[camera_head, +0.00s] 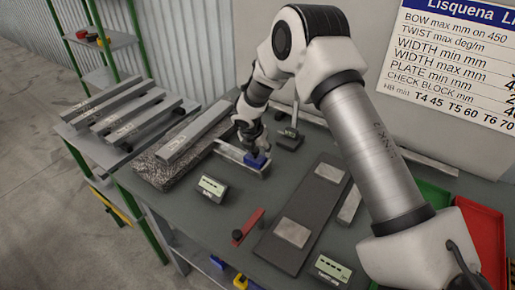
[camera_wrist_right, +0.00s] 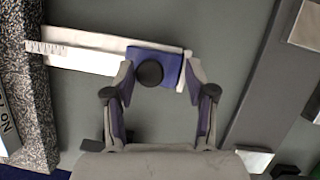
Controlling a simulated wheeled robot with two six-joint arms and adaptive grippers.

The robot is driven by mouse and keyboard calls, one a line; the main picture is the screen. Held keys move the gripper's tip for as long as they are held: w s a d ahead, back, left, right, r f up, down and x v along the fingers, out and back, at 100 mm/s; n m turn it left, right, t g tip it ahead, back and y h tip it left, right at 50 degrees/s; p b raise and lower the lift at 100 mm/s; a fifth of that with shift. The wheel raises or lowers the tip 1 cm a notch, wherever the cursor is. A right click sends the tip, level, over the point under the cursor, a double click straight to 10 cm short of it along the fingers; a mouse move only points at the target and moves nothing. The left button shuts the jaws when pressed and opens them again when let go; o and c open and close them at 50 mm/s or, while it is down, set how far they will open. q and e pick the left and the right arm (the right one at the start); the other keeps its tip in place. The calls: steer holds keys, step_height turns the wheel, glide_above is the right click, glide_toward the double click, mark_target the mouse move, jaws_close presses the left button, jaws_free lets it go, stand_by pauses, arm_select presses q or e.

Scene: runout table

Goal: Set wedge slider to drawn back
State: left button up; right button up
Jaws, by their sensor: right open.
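The wedge slider is a blue block (camera_wrist_right: 170,62) with a round black knob (camera_wrist_right: 149,73). It sits on a pale bar with a printed scale (camera_wrist_right: 75,54), close to the bar's right end stop in the right wrist view. In the head view the blue block (camera_head: 258,162) shows just below my right gripper (camera_head: 251,148). In the right wrist view my right gripper (camera_wrist_right: 160,70) is open, its fingers either side of the block's near part and knob. I cannot tell whether a finger touches the block. My left gripper is not in view.
A speckled granite block (camera_head: 152,168) carrying a grey bar (camera_head: 195,134) stands left of the slider. A small display box (camera_head: 213,188), a red-handled tool (camera_head: 248,226) and a dark plate with light pieces (camera_head: 268,245) lie nearer. Red (camera_head: 482,238) and green trays are at right.

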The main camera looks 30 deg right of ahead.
steer(key=shift+w+a+r, duration=0.1)
steer(key=shift+a+r, duration=0.05)
steer(key=shift+a, duration=0.05)
steer(key=v, duration=1.1)
steer(key=shift+r, duration=0.25)
steer(key=shift+d, duration=0.15)
